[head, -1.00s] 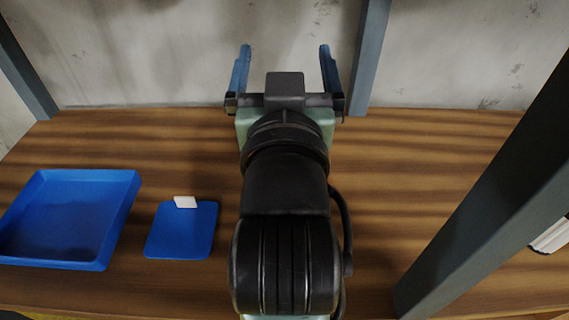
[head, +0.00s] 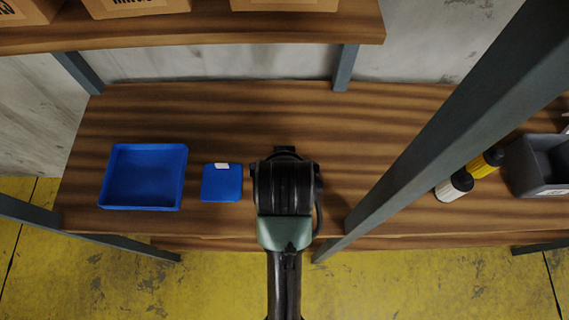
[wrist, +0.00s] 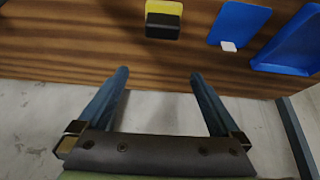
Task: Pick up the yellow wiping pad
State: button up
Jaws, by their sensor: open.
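The yellow wiping pad (wrist: 164,8) shows at the top middle of the wrist view, with a black block (wrist: 163,25) on its near side. It lies on the brown wooden shelf. My gripper (wrist: 160,76) is open and empty, its two blue fingers apart, short of the pad and roughly in line with it. In the head view my arm covers the gripper fingers, and the pad cannot be seen there.
A blue square plate (head: 221,184) with a white tab and a blue tray (head: 144,178) lie left of my arm. A grey post (head: 430,140) stands right, with a white bottle (head: 454,187), a yellow bottle (head: 482,165) and a dark bin (head: 541,163) beyond. An upper shelf (head: 200,30) carries boxes.

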jog(key=shift+g, duration=0.7)
notch_tip(320, 180, down, 7)
jog(key=shift+r+p, duration=0.1)
jog(key=shift+p, duration=1)
jog(key=shift+s+p+x, duration=0.15)
jog(key=shift+p+x, duration=0.15)
jog(key=shift+x, duration=1.05)
jog(key=shift+s+p+x, duration=0.2)
jog(key=shift+p+x, duration=0.1)
jog(key=shift+x, duration=1)
jog(key=c, duration=1.2)
